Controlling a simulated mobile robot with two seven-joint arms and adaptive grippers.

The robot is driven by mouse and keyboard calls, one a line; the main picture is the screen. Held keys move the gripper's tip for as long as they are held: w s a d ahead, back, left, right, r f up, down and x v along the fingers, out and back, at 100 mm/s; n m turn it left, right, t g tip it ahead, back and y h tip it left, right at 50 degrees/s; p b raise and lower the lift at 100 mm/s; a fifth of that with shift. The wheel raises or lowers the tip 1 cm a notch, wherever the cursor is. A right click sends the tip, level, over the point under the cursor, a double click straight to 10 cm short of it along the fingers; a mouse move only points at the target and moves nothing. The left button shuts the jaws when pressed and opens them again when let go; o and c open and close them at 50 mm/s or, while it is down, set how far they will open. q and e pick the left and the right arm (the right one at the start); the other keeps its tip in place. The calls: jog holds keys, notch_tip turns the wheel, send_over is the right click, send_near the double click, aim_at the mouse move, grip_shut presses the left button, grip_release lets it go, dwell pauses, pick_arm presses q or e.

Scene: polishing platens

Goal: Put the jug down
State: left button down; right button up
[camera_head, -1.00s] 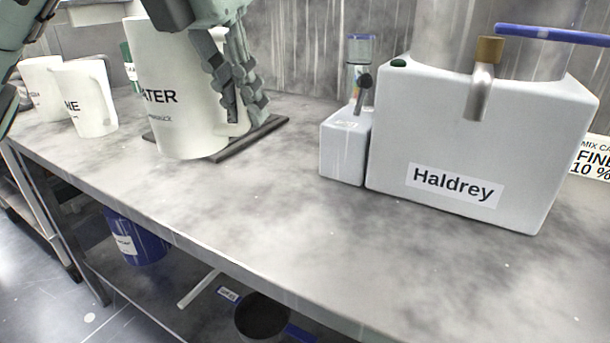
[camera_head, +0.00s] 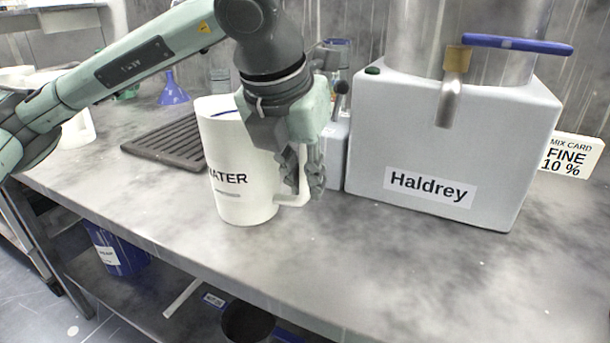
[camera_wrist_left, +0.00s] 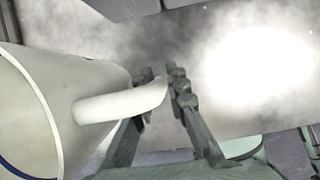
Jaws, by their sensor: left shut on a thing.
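The white jug (camera_head: 232,160), marked WATER, stands upright on or just above the grey bench, near the front edge; I cannot tell whether its base touches. My left gripper (camera_head: 310,185) is shut on the jug's handle, at the jug's right side. In the left wrist view the jug (camera_wrist_left: 70,80) fills the left side, and its handle (camera_wrist_left: 125,103) runs in between the fingers of my left gripper (camera_wrist_left: 165,90). My right gripper is not in view.
A large grey-white box labelled Haldrey (camera_head: 440,150) stands right of the jug. A black slatted rack (camera_head: 170,140) lies behind it to the left. A mix card (camera_head: 572,155) stands far right. The bench front (camera_head: 350,260) is clear.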

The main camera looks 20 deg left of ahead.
pick_arm(q)
jog(key=c, duration=1.5)
grip_release()
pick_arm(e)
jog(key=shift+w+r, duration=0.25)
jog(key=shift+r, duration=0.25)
pick_arm(q)
jog(key=shift+r, duration=0.1)
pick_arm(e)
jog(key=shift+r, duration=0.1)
pick_arm(q)
jog(key=shift+v, duration=1.15)
jog(key=v, duration=0.9)
jog(key=shift+r, duration=0.3)
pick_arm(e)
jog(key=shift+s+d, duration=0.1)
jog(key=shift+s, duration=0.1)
